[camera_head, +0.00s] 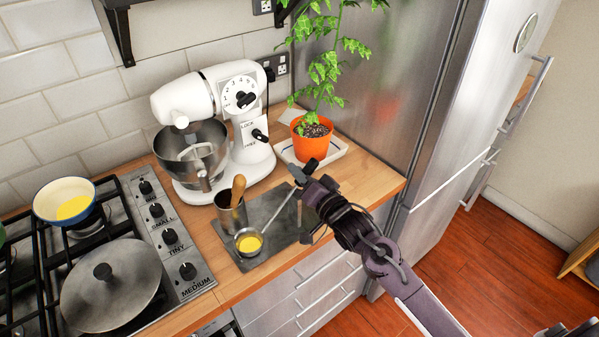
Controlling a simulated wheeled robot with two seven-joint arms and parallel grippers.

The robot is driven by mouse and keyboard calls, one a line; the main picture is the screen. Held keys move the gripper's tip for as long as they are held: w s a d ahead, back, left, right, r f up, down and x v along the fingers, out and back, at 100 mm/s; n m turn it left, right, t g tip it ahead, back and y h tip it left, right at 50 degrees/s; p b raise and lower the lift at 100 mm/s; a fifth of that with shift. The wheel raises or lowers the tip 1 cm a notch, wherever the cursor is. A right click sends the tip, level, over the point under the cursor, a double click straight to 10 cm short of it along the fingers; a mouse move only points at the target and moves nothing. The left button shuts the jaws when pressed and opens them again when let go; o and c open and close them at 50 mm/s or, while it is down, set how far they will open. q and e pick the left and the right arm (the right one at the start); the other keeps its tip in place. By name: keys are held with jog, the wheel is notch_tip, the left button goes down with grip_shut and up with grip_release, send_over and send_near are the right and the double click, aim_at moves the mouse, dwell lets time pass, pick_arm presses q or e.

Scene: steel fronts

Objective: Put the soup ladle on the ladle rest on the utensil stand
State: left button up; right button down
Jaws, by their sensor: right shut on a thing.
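The soup ladle (277,213) has a thin metal handle and a round bowl (249,242) with yellow soup in it. My right gripper (303,174) is shut on the upper end of the handle. The handle slopes down to the left, and the bowl is over the front left part of the dark grey utensil stand (262,208). I cannot tell whether the bowl touches the stand or a ladle rest under it. A metal cup (231,216) with a wooden-handled utensil stands at the stand's left side. My left gripper is not in view.
A white stand mixer (245,125) is behind the stand. An orange plant pot (312,140) on a white tray is behind my gripper. The hob at left holds a lidded pan (110,285) and a pot of yellow soup (65,202). The steel fridge (400,90) bounds the counter at right.

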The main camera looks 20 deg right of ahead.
jog(key=shift+f, duration=0.3)
jog(key=c, duration=1.3)
grip_release()
jog(key=shift+c, duration=0.2)
